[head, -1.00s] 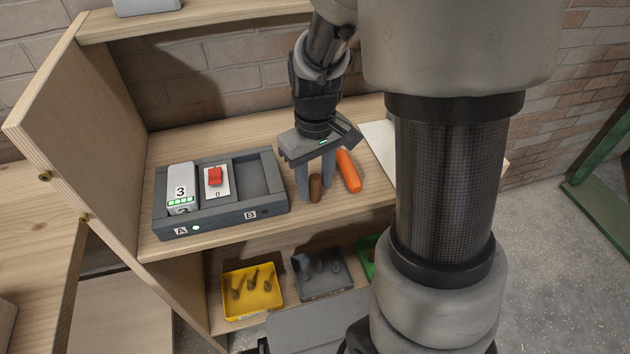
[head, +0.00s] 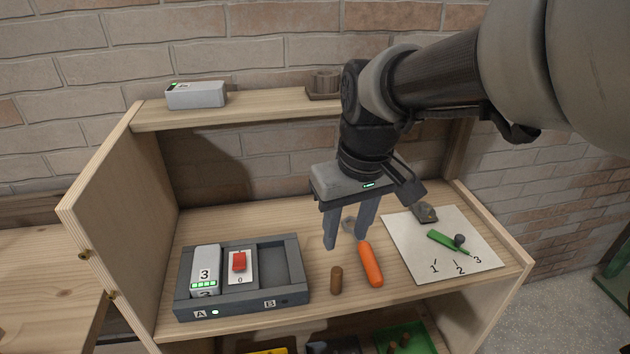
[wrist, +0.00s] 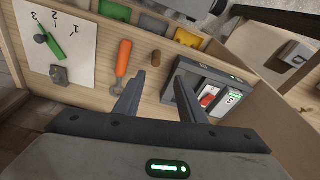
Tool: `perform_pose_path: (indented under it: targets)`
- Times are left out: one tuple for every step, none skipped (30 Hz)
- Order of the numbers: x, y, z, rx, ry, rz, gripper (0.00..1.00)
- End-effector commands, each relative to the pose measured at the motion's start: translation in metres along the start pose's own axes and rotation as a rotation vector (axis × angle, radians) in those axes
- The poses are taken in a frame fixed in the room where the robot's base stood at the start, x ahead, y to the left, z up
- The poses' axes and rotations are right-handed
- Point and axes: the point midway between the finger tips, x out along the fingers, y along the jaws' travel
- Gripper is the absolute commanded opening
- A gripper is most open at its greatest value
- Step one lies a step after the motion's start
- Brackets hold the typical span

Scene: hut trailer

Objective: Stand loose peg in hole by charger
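A short brown peg (head: 336,281) appears to stand upright near the shelf's front edge, right of the grey charger (head: 290,292). Whether its foot sits inside a hole cannot be seen. In the wrist view the peg (wrist: 157,57) shows beyond my fingertips, between the orange-handled tool and the charger (wrist: 184,92). The charger has bays marked A and B; a white block numbered 3 with green lights sits in its left part, beside a red switch. My gripper (head: 346,243) is open and empty, above and behind the peg and apart from it; it also shows in the wrist view (wrist: 160,84).
An orange-handled tool (head: 370,264) lies close right of the peg. A white sheet (head: 402,228) numbered 1 to 3 carries a green pointer (head: 447,242). A grey box (head: 196,95) stands on the upper shelf. A green tray (head: 421,336) sits below. Shelf side panels bound the space.

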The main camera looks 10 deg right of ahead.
Motion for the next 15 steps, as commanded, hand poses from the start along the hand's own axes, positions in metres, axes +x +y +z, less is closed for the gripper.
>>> perform_pose_path:
  targets:
    - [-0.015, -0.002, 0.012, 0.030, 0.058, 0.008, 0.37]
    - [-0.022, -0.004, 0.018, 0.047, 0.087, 0.012, 0.37]
    - [-0.030, -0.006, 0.027, 0.072, 0.126, 0.020, 0.37]
    - [-0.035, -0.007, 0.033, 0.089, 0.153, 0.025, 0.37]
    - [-0.039, -0.008, 0.038, 0.104, 0.178, 0.031, 0.37]
    - [-0.043, -0.010, 0.045, 0.124, 0.209, 0.039, 0.37]
    - [-0.046, -0.011, 0.050, 0.136, 0.229, 0.044, 0.37]
    - [-0.048, -0.011, 0.054, 0.149, 0.247, 0.049, 0.37]
    - [-0.051, -0.012, 0.058, 0.162, 0.268, 0.055, 0.37]
    - [-0.052, -0.013, 0.061, 0.170, 0.281, 0.059, 0.37]
    - [-0.053, -0.013, 0.063, 0.176, 0.291, 0.062, 0.37]
    - [-0.054, -0.013, 0.065, 0.183, 0.301, 0.065, 0.37]
    - [-0.054, -0.014, 0.067, 0.187, 0.306, 0.067, 0.37]
    - [-0.054, -0.014, 0.067, 0.190, 0.309, 0.068, 0.37]
    - [-0.054, -0.014, 0.068, 0.192, 0.311, 0.068, 0.37]
